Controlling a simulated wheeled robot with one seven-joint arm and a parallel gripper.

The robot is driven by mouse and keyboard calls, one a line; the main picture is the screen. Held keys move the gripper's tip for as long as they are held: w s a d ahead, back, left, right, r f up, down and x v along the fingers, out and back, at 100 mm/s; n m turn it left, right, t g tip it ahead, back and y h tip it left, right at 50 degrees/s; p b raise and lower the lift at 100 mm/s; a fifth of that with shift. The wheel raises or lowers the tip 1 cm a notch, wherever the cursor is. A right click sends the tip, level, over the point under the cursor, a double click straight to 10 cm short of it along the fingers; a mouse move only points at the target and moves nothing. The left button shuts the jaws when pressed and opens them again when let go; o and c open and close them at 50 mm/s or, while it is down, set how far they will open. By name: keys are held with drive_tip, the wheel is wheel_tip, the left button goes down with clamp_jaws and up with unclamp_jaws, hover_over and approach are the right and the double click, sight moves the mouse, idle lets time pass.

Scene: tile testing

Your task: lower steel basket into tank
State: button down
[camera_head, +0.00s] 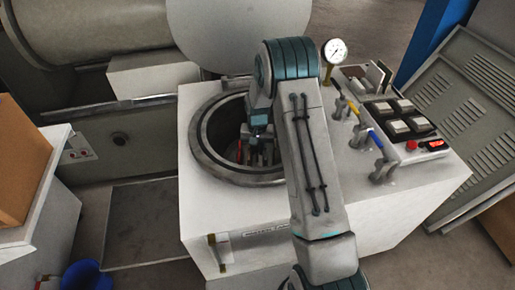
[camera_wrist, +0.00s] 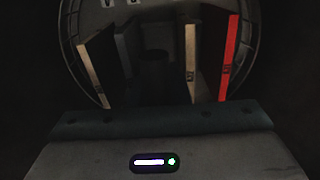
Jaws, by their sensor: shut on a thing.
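The tank (camera_head: 207,165) is a white cabinet with a round, dark-rimmed opening, and its round lid (camera_head: 235,35) stands raised behind. My arm reaches over the opening, and my gripper (camera_head: 260,136) is down inside it, shut on the steel basket (camera_wrist: 69,40). The basket's curved rim and floor show in the wrist view. It holds several upright tiles, among them a red tile (camera_wrist: 229,58), a pale tile (camera_wrist: 191,62) and a beige tile (camera_wrist: 94,75). The fingertips and the exact grip point are hard to make out, and the basket's underside is hidden.
Right of the opening are a pressure gauge (camera_head: 335,51), valves with yellow (camera_head: 353,107) and blue (camera_head: 376,140) handles, and a control panel (camera_head: 408,122). A cardboard box (camera_head: 22,160) stands on a cabinet at left.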

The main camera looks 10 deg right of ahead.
drive_tip(key=shift+w+f+b, duration=0.1)
drive_tip(key=shift+f+b, duration=0.45)
drive_tip(key=shift+f, duration=0.1)
idle(0.8)
drive_tip(key=c, duration=1.3)
unclamp_jaws()
drive_tip(key=shift+f, duration=0.1)
wheel_tip(320, 180, up, 21)
drive_tip(key=p, duration=1.2)
drive_tip(key=shift+p, duration=0.3)
